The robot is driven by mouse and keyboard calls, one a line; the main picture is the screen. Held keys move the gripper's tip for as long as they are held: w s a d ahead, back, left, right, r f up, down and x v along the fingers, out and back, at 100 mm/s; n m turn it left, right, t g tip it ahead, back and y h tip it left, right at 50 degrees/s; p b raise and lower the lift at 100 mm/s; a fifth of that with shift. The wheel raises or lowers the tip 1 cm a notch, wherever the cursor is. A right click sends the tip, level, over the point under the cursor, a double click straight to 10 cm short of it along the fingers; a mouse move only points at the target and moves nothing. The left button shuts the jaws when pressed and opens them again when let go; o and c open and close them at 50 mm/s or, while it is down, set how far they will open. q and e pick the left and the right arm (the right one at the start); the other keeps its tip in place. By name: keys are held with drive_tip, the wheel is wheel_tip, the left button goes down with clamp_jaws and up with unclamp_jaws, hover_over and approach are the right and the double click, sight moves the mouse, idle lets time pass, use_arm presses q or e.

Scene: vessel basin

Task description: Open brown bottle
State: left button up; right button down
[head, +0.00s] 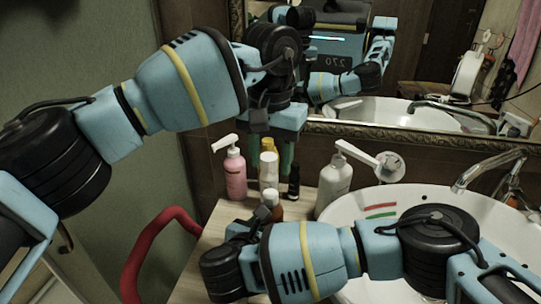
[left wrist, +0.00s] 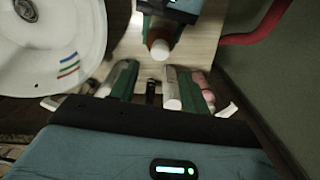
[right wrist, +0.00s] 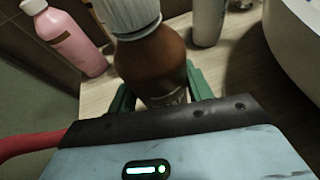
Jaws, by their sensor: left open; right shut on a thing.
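The brown bottle (right wrist: 155,62) with a ribbed white cap (right wrist: 128,14) fills the middle of the right wrist view. My right gripper (right wrist: 158,88) is shut on its body, with a green finger on each side. In the head view the top of the brown bottle (head: 271,199) shows above my right arm; its lower part is hidden. My left gripper (head: 271,158) is open, with its green fingers pointing down behind the brown bottle. In the left wrist view the left gripper (left wrist: 153,68) is apart from the white cap (left wrist: 159,49), which lies beyond its fingertips.
A pink pump bottle (head: 236,174), a pale bottle (head: 268,171) and a small dark bottle (head: 294,182) stand close to the left fingers. A white pump bottle (head: 335,183) stands beside the basin (head: 355,208). A red curved bar (head: 145,245) is at the left; a mirror is behind.

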sight(270, 194)
use_arm(q)
drive_tip(key=shift+m, duration=1)
drive_tip(key=shift+f, duration=4.05)
